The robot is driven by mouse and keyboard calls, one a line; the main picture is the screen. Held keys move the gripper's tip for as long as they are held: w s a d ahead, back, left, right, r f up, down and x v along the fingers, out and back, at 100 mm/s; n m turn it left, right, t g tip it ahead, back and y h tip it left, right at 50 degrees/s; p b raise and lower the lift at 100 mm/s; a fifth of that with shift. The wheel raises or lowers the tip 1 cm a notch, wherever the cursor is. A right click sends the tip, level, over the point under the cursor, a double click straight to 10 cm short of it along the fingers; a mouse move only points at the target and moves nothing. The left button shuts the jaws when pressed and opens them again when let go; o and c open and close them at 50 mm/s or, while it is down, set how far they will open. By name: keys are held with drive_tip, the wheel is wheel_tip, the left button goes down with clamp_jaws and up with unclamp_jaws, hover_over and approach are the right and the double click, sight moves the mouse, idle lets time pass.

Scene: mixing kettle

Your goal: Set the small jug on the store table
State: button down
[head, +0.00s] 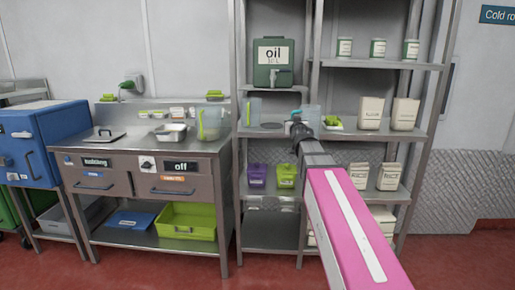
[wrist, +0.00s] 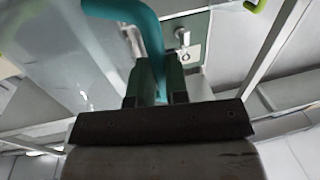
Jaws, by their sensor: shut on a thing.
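A clear jug (head: 312,118) with a teal handle (head: 296,112) is in front of the middle shelf of the rack. Its teal handle (wrist: 150,25) and see-through wall (wrist: 60,60) also show in the wrist view. My gripper (head: 297,128) is shut on the handle, its dark green fingers (wrist: 155,88) on either side of it. My arm hides part of the shelf behind. I cannot tell whether the jug's base touches the shelf. No surface is marked as the store table.
A green oil container (head: 273,64) with a tap stands on the upper shelf. Another clear jug with a green handle (head: 248,113) stands to the left. A steel bench (head: 150,148) holds a tray, a lid and a green-handled jug (head: 210,124). White bags (head: 388,113) stand at the right.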

drive_tip(key=d, duration=0.2)
drive_tip(key=d+h, duration=0.1)
drive_tip(key=shift+w+d+f+m, duration=0.2)
drive_tip(key=shift+w+d+m, duration=0.05)
drive_tip(key=shift+m, duration=0.15)
drive_tip(key=shift+a, duration=0.15)
